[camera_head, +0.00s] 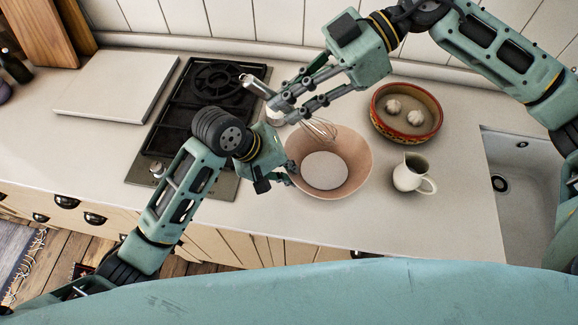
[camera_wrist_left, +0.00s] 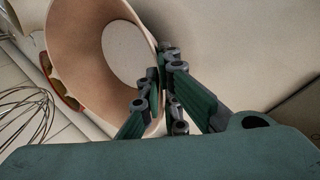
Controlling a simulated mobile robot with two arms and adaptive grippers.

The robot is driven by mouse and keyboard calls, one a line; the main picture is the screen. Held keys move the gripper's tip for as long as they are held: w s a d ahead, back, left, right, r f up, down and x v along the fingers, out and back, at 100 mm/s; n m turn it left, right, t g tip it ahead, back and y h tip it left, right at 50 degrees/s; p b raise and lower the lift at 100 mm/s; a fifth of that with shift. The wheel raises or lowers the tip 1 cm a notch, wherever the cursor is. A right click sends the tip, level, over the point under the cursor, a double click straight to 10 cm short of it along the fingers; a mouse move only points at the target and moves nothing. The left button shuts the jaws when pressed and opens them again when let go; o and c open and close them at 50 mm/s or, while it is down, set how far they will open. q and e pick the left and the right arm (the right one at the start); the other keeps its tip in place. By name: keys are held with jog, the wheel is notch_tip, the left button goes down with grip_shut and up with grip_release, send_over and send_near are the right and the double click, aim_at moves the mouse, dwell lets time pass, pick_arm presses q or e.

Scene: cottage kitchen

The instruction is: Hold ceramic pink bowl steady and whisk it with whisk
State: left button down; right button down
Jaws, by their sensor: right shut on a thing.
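The pink bowl (camera_head: 357,165) stands upright on the counter, with a pale round area at its bottom. My left gripper (camera_head: 284,178) is at the bowl's left rim. In the left wrist view its fingers (camera_wrist_left: 158,84) are at the rim of the bowl (camera_wrist_left: 88,50), apparently on either side of the wall; whether they are closed tight is unclear. My right gripper (camera_head: 280,106) is shut on the whisk, whose wire end (camera_head: 321,130) is over the bowl's far left rim. The wires also show in the left wrist view (camera_wrist_left: 28,118). The gripper partly hides the whisk handle.
A patterned red dish (camera_head: 377,118) with two pale round items stands behind and right of the bowl. A white jug (camera_head: 408,175) stands close to the bowl's right. The black hob (camera_head: 180,112) is at left, a white board (camera_head: 115,85) beyond it, and the sink (camera_head: 520,170) at right.

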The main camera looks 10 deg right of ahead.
jog(key=shift+s, duration=0.1)
dwell(0.4)
jog(key=shift+s+d, duration=0.1)
jog(key=shift+s, duration=0.2)
jog(key=s+d+t+y, duration=0.6)
jog(key=t, duration=0.1)
jog(key=shift+s+d+n, duration=0.2)
jog(key=shift+d+n, duration=0.1)
jog(key=shift+d, duration=0.05)
jog(key=shift+f, duration=0.15)
